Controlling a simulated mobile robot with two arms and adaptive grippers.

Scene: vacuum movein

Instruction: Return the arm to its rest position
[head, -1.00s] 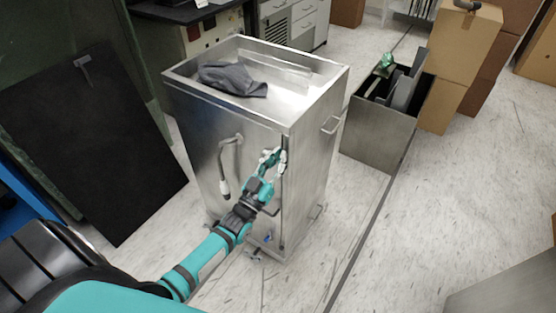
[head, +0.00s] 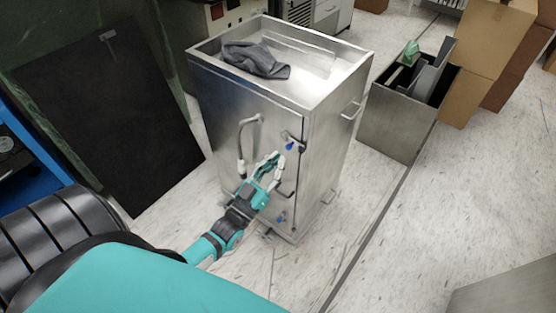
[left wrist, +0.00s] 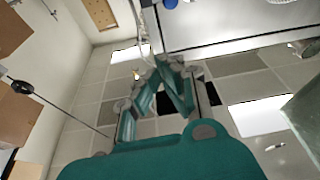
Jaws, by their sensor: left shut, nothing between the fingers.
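My left arm reaches in from the lower left of the head view, and its teal gripper (head: 273,160) is in front of the steel cabinet (head: 240,103). The fingers are together with nothing held. The gripper overlaps the cabinet's front face in the picture, below a latch with a blue knob (head: 289,146); whether it touches is hard to tell. In the left wrist view the fingers (left wrist: 165,62) point up, near the cabinet's edge (left wrist: 235,42). My right gripper is not in view.
A grey cloth (head: 256,60) lies in the cabinet's top tray. A dark panel (head: 110,115) leans at the left. An open metal bin (head: 395,130) and cardboard boxes (head: 488,45) stand at the right. The right floor is largely clear.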

